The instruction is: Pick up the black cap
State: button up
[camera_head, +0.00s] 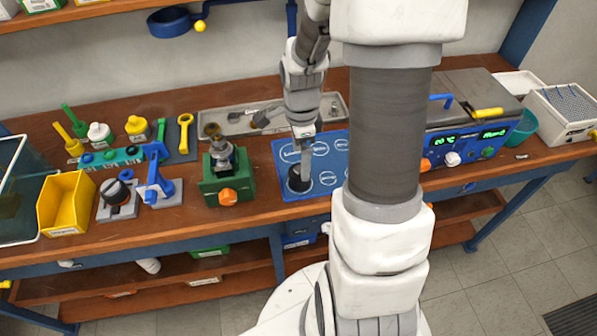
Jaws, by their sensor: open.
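The black cap (299,181) sits on the blue mat (286,151) with white circle outlines, near the mat's front left part. My gripper (303,170) points down right at the cap, its fingers reaching to the cap's top. The gripper is open. The far finger is hard to make out, and I cannot tell from this view whether the fingers touch the cap or straddle it.
A green vise (228,180) with an orange knob stands left of the mat. A grey tray (232,122) with tools lies behind it. A yellow bin (66,205) stands at the left. A blue-fronted device (470,149) stands at the right. My arm column hides the mat's right part.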

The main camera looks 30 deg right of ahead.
aim_at(300, 168)
jog(key=shift+w+a+f, duration=0.1)
jog(key=shift+f, duration=3)
jog(key=c, duration=1.5)
jog(key=shift+r, duration=0.1)
